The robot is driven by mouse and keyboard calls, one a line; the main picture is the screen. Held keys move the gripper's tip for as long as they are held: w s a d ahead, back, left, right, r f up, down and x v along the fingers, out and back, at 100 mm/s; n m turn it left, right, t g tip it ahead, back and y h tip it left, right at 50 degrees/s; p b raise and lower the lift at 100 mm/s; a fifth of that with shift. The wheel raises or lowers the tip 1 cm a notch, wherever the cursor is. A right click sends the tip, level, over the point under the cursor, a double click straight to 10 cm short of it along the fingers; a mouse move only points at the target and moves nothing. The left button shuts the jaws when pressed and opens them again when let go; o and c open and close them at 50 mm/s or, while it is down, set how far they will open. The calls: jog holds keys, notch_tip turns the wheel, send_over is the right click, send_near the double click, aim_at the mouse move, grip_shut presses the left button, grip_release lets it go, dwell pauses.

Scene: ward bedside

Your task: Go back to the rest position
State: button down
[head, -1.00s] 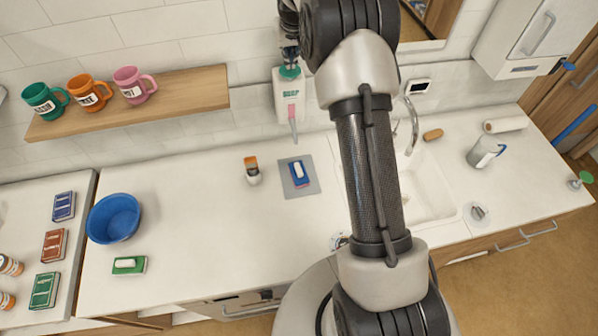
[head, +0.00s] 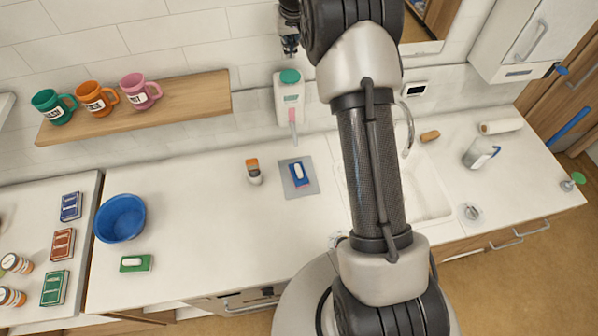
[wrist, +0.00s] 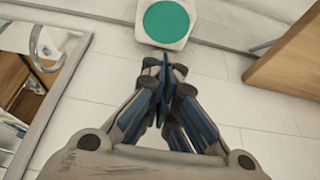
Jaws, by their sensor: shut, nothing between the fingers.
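My gripper (head: 289,46) is at the top of the head view, above the wall dispenser (head: 289,98) with its teal top. In the wrist view my gripper (wrist: 165,65) is shut, its fingers together with nothing between them. The teal top of the dispenser (wrist: 166,21) shows just past the fingertips in that view, with a gap seeming to lie between them in the head view. My forearm covers part of the sink in the head view.
A shelf (head: 190,101) with three mugs is on the wall left of the dispenser. A mirror (wrist: 35,75) is close by in the wrist view. Below, the counter (head: 200,220) holds a blue bowl (head: 121,218), a bottle (head: 254,171) and a grey mat (head: 312,184) with a blue item.

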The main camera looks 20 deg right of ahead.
dwell(0.3)
jog(key=s+a+f+n+b, duration=0.1)
jog(key=s+a+b, duration=0.4)
jog(key=s+b, duration=0.55)
jog(key=s+a+f+b, duration=0.1)
jog(key=s+a+b, duration=0.5)
jog(key=s, duration=0.8)
jog(key=s+a+f+b, duration=0.1)
jog(key=s+f+b, duration=0.5)
jog(key=s, duration=0.5)
jog(key=s+a+f+n+b, duration=0.1)
jog(key=s+a+f+b, duration=0.1)
jog(key=s+f+b, duration=0.5)
jog(key=s+f, duration=0.4)
jog(key=shift+s+a+y, duration=0.15)
jog(key=shift+s+y, duration=0.2)
jog(key=shift+y, duration=0.05)
